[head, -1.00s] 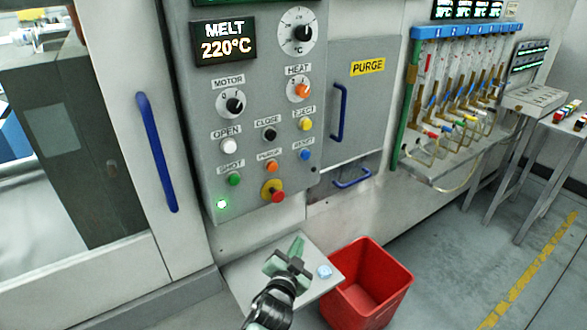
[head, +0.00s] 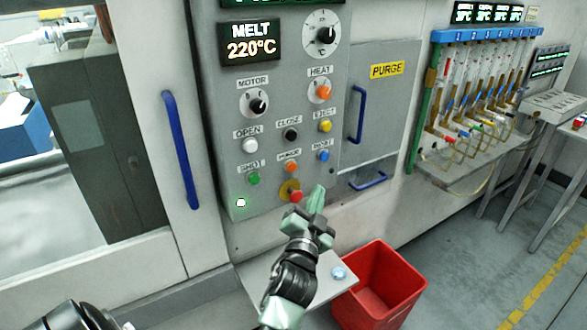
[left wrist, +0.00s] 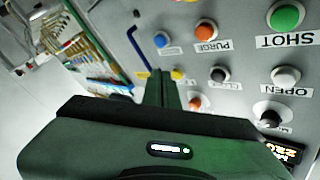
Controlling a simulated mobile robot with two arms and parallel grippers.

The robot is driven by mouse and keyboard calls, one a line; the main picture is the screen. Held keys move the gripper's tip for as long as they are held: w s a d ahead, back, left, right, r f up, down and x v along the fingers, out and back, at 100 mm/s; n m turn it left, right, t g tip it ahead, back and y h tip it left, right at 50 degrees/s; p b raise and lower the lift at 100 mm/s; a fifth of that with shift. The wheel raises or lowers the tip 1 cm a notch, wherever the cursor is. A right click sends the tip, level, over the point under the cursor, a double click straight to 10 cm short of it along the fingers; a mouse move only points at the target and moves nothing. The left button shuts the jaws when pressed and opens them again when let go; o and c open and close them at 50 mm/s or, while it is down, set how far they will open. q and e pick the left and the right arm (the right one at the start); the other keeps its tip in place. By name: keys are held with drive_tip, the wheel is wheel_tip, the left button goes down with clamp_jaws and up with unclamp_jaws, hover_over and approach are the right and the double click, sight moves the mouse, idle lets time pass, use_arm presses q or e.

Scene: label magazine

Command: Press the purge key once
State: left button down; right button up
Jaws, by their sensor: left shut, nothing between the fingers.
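The purge key (head: 291,167) is an orange round button under a small PURGE label, in the low middle of the grey control panel (head: 222,130). In the left wrist view, where the panel shows upside down, the orange purge key (left wrist: 206,29) stands clear and uncovered. My left gripper (head: 318,190) is shut and empty, in front of the panel's lower right part, below and right of the purge key in the head view. Its fingers (left wrist: 165,82) also show in the left wrist view, apart from the key in the picture. My right gripper is not in view.
Close by are the green SHOT button (head: 253,179), the blue RESET button (head: 323,156) and a red mushroom button (head: 295,196). A blue handle (head: 367,181) is to the right. A red bin (head: 402,297) and a pale shelf (head: 262,272) are below.

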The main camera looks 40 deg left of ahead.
use_arm(q)
drive_tip(key=w+a+p, duration=0.1)
drive_tip(key=w+a, duration=0.2)
drive_tip(key=a, duration=0.5)
drive_tip(key=shift+w, duration=0.15)
idle(2.0)
drive_tip(key=shift+w+a, duration=0.15)
drive_tip(key=shift+a, duration=0.2)
drive_tip(key=shift+w+a, duration=0.15)
drive_tip(key=shift+a, duration=0.25)
idle(0.5)
drive_tip(key=shift+d, duration=0.1)
idle(0.4)
drive_tip(key=shift+s+d, duration=0.35)
drive_tip(key=shift+d, duration=0.35)
drive_tip(key=shift+s+d, duration=0.3)
drive_tip(key=shift+d, duration=0.45)
drive_tip(key=shift+s+d, duration=0.35)
drive_tip(key=shift+d, duration=0.45)
drive_tip(key=shift+s+d, duration=0.3)
drive_tip(key=shift+d, duration=0.45)
drive_tip(key=shift+f, duration=0.1)
